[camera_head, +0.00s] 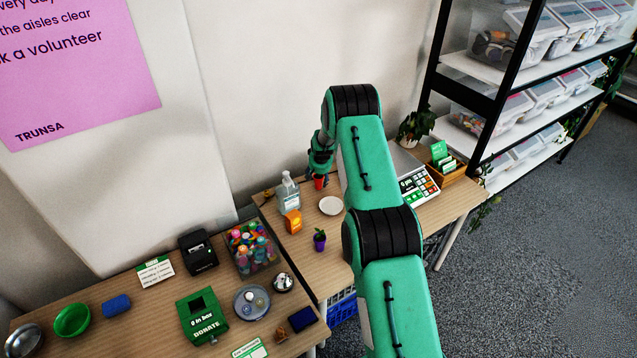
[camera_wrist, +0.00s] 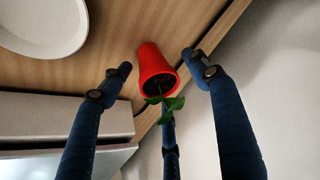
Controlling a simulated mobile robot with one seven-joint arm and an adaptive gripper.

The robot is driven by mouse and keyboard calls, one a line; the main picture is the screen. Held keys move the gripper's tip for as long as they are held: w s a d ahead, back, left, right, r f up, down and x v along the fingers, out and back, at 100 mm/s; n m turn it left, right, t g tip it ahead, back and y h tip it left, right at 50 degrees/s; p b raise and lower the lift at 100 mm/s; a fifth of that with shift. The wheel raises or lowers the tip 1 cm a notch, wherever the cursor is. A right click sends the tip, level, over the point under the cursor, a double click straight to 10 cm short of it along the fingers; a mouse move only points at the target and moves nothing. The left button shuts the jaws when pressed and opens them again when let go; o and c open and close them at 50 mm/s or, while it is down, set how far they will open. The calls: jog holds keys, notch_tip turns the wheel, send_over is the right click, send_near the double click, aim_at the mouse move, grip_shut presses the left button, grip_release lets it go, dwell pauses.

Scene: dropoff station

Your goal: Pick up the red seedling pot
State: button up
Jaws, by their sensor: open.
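The red seedling pot (camera_wrist: 152,64) stands on the wooden table, with small green leaves at its top. In the head view the pot (camera_head: 319,183) shows just below my gripper (camera_head: 320,172), near the wall, and is partly covered by it. In the wrist view my gripper's dark blue fingers are spread, with one fingertip left of the pot, one right of it and a third finger by the leaves. A gap shows between the side fingertips and the pot.
A scale (camera_head: 418,187) is to the right. The wall is close behind the red pot.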

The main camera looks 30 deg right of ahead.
aim_at(319, 177)
dwell(0.3)
jog(key=c, duration=1.2)
jog(key=shift+r, duration=0.1)
jog(key=shift+r, duration=1.05)
jog(key=shift+v, duration=0.8)
jog(key=s+a, duration=0.2)
jog(key=s, duration=0.2)
jog(key=s+a+r, duration=0.1)
jog(key=s+a, duration=0.1)
jog(key=s, duration=0.3)
jog(key=s+a+p, duration=0.1)
jog(key=s+a, duration=0.1)
jog(key=s, duration=0.3)
jog(key=shift+s+r, duration=0.15)
jog(key=shift+c, duration=0.3)
